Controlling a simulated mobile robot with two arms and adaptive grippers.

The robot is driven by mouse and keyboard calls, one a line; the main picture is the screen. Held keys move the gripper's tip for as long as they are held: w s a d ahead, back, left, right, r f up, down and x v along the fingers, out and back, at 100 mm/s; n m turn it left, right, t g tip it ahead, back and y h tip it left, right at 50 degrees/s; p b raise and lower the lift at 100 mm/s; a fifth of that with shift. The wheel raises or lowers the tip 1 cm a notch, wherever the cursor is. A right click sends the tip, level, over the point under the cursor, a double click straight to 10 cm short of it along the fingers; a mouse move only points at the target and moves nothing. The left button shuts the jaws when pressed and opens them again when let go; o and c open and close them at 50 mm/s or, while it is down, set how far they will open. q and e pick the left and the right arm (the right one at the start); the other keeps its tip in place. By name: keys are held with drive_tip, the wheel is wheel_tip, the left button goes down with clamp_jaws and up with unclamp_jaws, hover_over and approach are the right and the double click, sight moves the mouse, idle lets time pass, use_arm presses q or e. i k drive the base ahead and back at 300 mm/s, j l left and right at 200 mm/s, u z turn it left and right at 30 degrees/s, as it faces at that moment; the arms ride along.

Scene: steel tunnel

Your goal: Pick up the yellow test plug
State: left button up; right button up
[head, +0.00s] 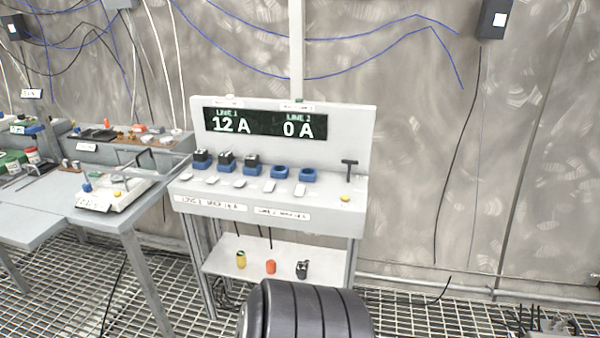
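A small yellow plug (241,259) with a dark part stands upright on the white lower shelf (222,247) of the grey test console (365,215). It is at the left of a short row. An orange plug (271,267) stands to its right, and a black one (302,269) is farther right. Nothing touches the yellow plug, and it is in full view. Neither of my grippers can be made out in the head view.
The console has blue sockets (280,172), some holding black plugs, under a display (265,123) reading 12 A and 0 A. A dark ribbed cylinder (305,312) fills the bottom middle, in front of the shelf. A cluttered workbench (70,222) stands left. Grating floor (400,318) lies right.

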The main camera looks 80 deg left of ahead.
sight(241, 258)
drive_tip(key=u, duration=3.25)
